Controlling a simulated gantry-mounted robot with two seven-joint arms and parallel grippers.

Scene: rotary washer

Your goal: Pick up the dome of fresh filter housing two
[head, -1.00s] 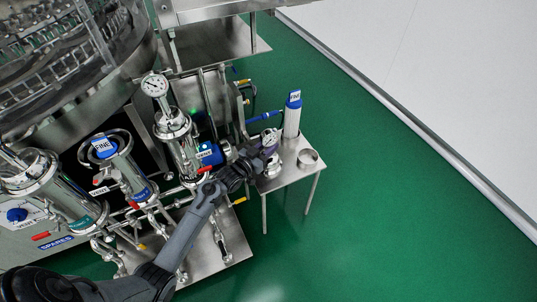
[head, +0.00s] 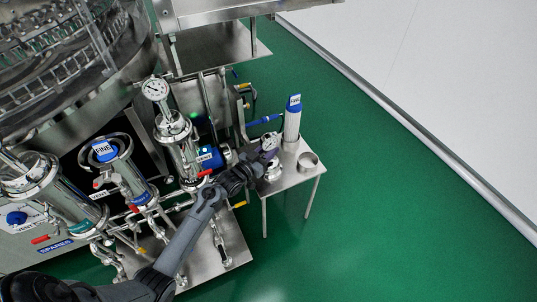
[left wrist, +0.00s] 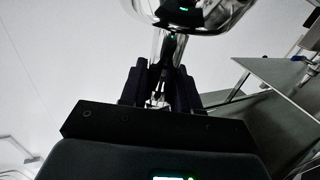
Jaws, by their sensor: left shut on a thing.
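A shiny metal dome (left wrist: 190,12) fills the top of the left wrist view, just beyond my gripper's fingers. My left gripper (left wrist: 170,70) is shut on a part of it; the exact grip spot is dark and hard to make out. In the head view my left gripper (head: 262,154) is over the left side of the small side table (head: 290,178), with the small shiny dome (head: 271,141) at its tip. I cannot tell there whether the dome clears the table. My right gripper is not in view.
A white cartridge with a blue "FINE" cap (head: 293,118) stands on the table close behind the dome. A metal ring or cup (head: 308,161) stands to the right. Several steel filter housings (head: 180,145) with pipes stand left. Green floor (head: 400,230) is clear on the right.

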